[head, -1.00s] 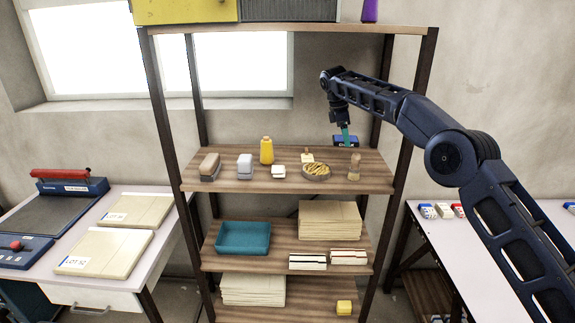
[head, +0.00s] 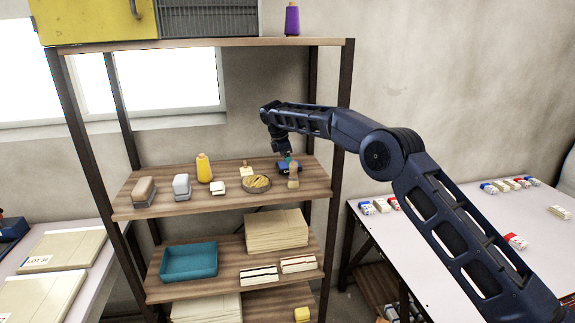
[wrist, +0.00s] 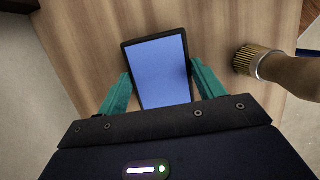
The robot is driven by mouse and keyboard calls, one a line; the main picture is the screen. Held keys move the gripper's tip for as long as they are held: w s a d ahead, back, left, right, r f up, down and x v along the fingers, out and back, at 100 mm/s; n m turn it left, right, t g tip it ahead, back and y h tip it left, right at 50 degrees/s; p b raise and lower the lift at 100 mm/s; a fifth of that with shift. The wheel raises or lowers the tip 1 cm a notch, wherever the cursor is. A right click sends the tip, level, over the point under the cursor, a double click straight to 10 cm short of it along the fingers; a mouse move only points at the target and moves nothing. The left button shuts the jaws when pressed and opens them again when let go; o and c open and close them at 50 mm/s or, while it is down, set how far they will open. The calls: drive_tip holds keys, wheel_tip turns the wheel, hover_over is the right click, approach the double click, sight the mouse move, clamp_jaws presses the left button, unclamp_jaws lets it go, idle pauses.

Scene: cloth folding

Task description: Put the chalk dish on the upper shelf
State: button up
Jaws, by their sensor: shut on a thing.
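The chalk dish (wrist: 158,72), a dark-rimmed rectangular dish with a blue inside, is between the teal fingers of my gripper (wrist: 161,80) in the wrist view. My gripper is shut on it. In the head view my gripper (head: 287,158) is low over the right end of the upper shelf (head: 155,208), with the dish partly hidden behind a brush. The dish looks roughly level, over bare wood. I cannot tell whether it touches the board.
The brush (head: 293,177) stands close to the dish; its bristles (wrist: 250,61) show at right in the wrist view. A round basket (head: 256,184), a yellow bottle (head: 204,168) and other small items stand further left. A shelf post (head: 338,150) is at right.

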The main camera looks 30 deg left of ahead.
sight(283, 165)
drive_tip(key=shift+f, duration=0.5)
drive_tip(key=shift+f, duration=0.1)
drive_tip(key=o, duration=1.1)
drive_tip(key=shift+o, duration=0.2)
drive_tip(key=shift+v, duration=3.85)
